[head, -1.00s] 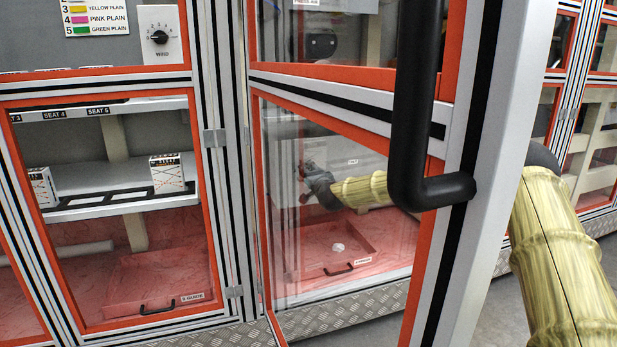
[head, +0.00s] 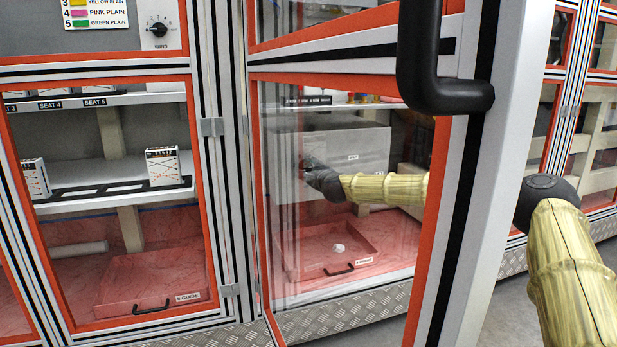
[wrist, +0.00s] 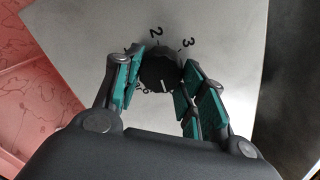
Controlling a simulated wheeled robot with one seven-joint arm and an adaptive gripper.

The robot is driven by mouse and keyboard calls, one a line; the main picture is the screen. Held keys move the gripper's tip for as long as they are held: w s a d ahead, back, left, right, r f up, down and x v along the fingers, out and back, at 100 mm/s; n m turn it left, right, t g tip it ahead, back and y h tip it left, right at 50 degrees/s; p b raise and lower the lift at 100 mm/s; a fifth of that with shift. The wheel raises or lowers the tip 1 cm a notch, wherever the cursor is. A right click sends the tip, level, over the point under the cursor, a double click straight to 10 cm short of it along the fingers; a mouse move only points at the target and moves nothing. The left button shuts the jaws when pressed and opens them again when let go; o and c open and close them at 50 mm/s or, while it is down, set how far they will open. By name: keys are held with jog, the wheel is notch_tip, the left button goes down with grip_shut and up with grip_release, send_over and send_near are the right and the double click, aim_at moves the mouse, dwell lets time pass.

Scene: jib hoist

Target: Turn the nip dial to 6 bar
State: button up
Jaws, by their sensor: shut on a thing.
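The nip dial (wrist: 158,72) is a round black knob on a grey panel in the wrist view. Printed 2 and 3 show beyond it; other marks are partly hidden by the fingers. A white pointer line on the knob faces the near side, towards my palm. My gripper (wrist: 160,76) has its green-padded fingers on either side of the knob, shut on it. In the head view my gripper (head: 309,168) shows small through the door glass at the left of a grey box (head: 365,150); the dial cannot be made out there.
An open orange-framed glass door (head: 427,240) with a black handle (head: 420,60) stands between the head camera and my forearm. A red tray (head: 375,258) lies below the grey box. Another knob, labelled WIND (head: 158,30), is at upper left.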

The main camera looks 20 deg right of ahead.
jog(key=m+b, duration=0.2)
jog(key=m, duration=0.1)
jog(key=m+b, duration=0.2)
jog(key=b, duration=0.1)
jog(key=m+b, duration=0.2)
jog(key=m, duration=0.1)
jog(key=shift+f+m+b, duration=0.3)
jog(key=shift+b, duration=0.1)
jog(key=o, duration=1)
jog(key=shift+d, duration=0.1)
jog(key=shift+o, duration=0.2)
jog(key=shift+r, duration=0.1)
jog(key=s, duration=1.2)
jog(key=shift+d, duration=0.4)
